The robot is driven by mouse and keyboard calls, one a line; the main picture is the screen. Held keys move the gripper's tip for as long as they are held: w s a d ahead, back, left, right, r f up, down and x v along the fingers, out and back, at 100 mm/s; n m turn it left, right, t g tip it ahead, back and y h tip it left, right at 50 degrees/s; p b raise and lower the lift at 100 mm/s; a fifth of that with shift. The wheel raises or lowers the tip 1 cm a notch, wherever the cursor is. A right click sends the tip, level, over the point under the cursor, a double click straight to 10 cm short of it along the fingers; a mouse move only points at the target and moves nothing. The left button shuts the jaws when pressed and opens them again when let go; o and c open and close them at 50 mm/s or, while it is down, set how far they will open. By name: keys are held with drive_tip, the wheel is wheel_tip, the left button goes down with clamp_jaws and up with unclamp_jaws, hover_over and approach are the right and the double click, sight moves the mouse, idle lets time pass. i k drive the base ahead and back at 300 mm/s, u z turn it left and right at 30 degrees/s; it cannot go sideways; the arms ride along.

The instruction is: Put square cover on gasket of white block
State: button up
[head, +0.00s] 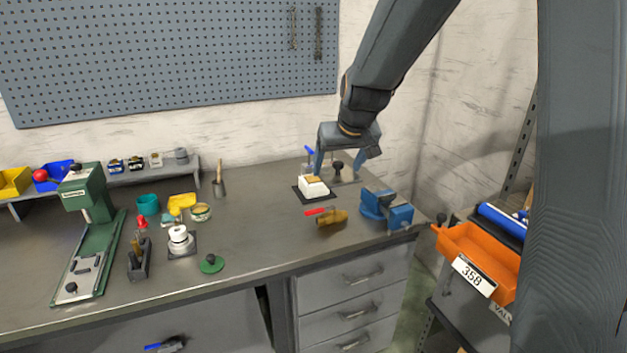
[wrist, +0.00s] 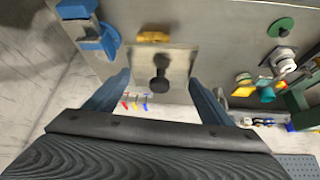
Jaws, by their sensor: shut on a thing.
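The square cover is a flat grey plate with a black knob, seen in the head view (head: 347,179) and in the wrist view (wrist: 142,62). My gripper (head: 346,168) is shut on it, with one finger at each side of the plate in the wrist view (wrist: 160,78). The white block (head: 314,190) sits on a dark mat (head: 300,195), left of the cover in the head view. A tan patch, seemingly the gasket (head: 313,179), shows on its top. The cover appears close behind and right of the block; the gap is unclear. In the wrist view the block is hidden.
A brass piece with a red handle (head: 331,218) lies in front of the block. A blue vise (head: 385,212) stands to the right. A green press (head: 90,220), white stacked part (head: 180,238) and green disc (head: 212,264) stand left. An orange bin (head: 478,252) is beyond the bench's right edge.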

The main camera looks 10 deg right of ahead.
sight(314, 178)
drive_tip(key=i, duration=1)
